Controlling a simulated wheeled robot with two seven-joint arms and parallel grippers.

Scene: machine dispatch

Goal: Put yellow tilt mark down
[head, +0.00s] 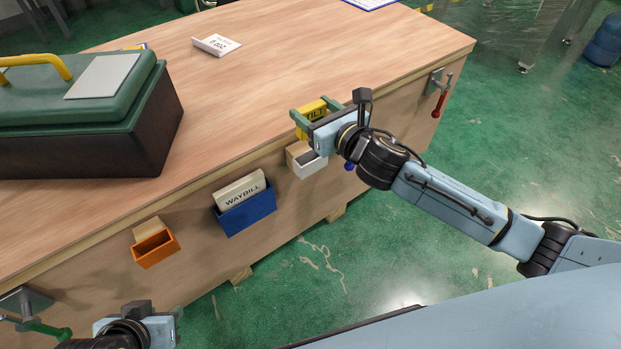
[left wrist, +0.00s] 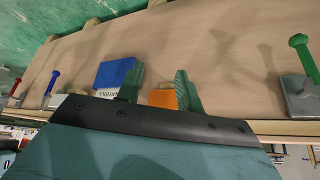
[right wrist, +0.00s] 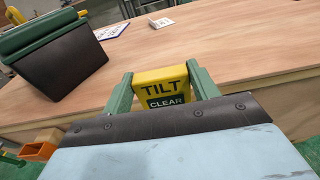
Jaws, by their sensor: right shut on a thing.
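The yellow tilt mark (head: 312,111) is a small block at the near edge of the wooden table (head: 270,90). My right gripper (head: 314,108) is shut on it, one green finger on each side. In the right wrist view the mark (right wrist: 162,84) reads "TILT" above a dark "CLEAR" band. I cannot tell whether its underside touches the tabletop. My left gripper (head: 136,328) is low in front of the table's side. In the left wrist view its fingers (left wrist: 160,80) are apart, with nothing between the tips.
On the table's front are an orange holder (head: 155,248), a blue holder (head: 247,213) with a "WAYBILL" card, and a grey holder (head: 310,166). A red-handled clamp (head: 441,100) is at the right. A green-lidded case (head: 85,130) and a white sign (head: 215,45) stand on top.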

